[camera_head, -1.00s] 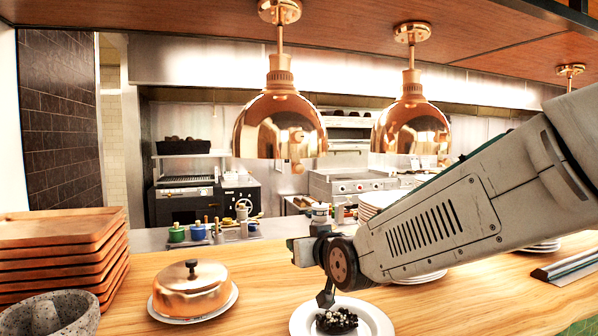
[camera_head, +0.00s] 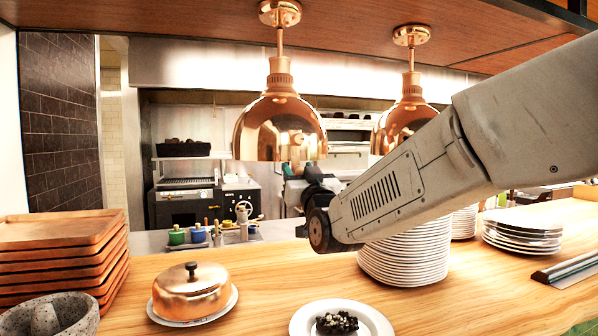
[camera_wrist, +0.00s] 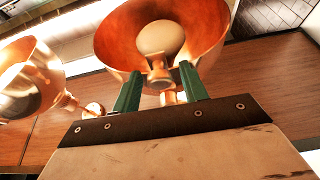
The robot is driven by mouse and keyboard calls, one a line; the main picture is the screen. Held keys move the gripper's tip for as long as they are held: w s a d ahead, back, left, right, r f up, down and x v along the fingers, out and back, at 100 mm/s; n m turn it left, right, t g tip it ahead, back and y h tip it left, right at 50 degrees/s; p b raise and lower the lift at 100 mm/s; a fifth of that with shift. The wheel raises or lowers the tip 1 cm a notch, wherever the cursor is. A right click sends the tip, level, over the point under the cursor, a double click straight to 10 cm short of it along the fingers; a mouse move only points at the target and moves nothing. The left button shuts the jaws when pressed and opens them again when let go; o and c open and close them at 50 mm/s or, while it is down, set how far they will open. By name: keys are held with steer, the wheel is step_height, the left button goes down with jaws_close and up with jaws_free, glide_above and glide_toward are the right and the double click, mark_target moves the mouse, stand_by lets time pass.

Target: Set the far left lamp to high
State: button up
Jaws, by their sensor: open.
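The far left lamp (camera_head: 280,128) is a copper dome hanging from the wooden overhead by a short stem. In the wrist view its shade (camera_wrist: 205,45) is seen from below, with a pale round bulb inside. A small copper knob (camera_wrist: 159,73) shows at the shade's near rim. My gripper (camera_wrist: 161,67) is open, with one green finger on each side of the knob; I cannot tell whether either touches it. In the head view my gripper (camera_head: 293,168) is small and partly hidden by my wrist, just under the lamp's lower rim.
A second copper lamp (camera_head: 408,112) hangs to the right; my arm passes before its lower part. Below are stacked plates (camera_head: 405,262), a copper cloche (camera_head: 191,290), a plate with dark food (camera_head: 303,322) and wooden trays (camera_head: 60,235) on the counter.

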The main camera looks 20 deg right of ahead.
mark_target(296, 129)
steer(key=shift+w, duration=0.25)
steer(key=shift+c, duration=0.2)
jaws_close()
step_height(296, 129, up, 9)
steer(key=shift+f, duration=0.1)
steer(key=shift+s, duration=0.1)
steer(key=shift+o, duration=0.2)
jaws_free()
